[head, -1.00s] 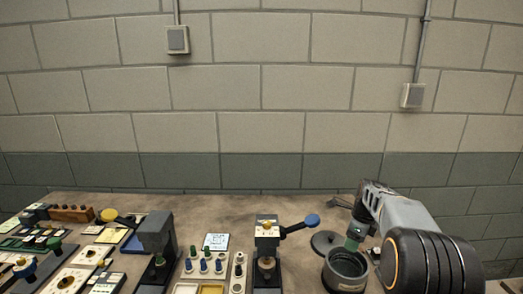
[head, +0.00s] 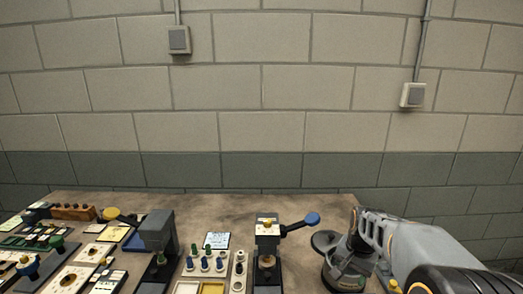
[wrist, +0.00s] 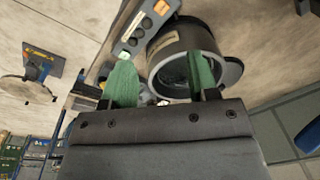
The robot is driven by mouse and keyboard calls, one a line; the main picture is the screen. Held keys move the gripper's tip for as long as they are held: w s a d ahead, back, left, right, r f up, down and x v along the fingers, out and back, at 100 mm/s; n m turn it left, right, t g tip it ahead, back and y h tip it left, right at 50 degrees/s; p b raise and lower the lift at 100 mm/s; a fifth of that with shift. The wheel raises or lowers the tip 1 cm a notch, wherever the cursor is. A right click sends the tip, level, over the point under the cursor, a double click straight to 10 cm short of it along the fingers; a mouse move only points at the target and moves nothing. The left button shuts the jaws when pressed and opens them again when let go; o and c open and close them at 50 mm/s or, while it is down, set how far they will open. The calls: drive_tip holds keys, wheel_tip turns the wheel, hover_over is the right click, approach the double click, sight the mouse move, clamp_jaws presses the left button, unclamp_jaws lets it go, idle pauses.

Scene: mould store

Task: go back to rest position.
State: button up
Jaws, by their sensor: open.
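My gripper (wrist: 162,77) shows in the wrist view with its two green fingers apart and nothing between them. A dark round pot (wrist: 168,48) with a pale label lies beyond the fingers, and the right finger overlaps its mouth in the picture. I cannot tell the distance between them. In the head view my grey arm reaches in from the lower right, and the pot (head: 340,279) stands partly hidden beside and behind its end. The fingers are not clearly visible in the head view.
A dark lid (head: 322,241) lies behind the pot. A press with a blue-knobbed lever (head: 312,219) stands left of it. Vials (head: 205,264), a dark grey stand (head: 157,230) and several boards crowd the left.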

drive_tip(key=s+a+r+n+t, duration=0.1)
drive_tip(key=s+a+r+n, duration=0.1)
drive_tip(key=s+a+n, duration=0.2)
drive_tip(key=s+a+r+n+t, duration=0.2)
drive_tip(key=s+a+n, duration=0.1)
drive_tip(key=s, duration=0.7)
drive_tip(key=shift+a+r+n, duration=0.35)
drive_tip(key=shift+n, duration=0.15)
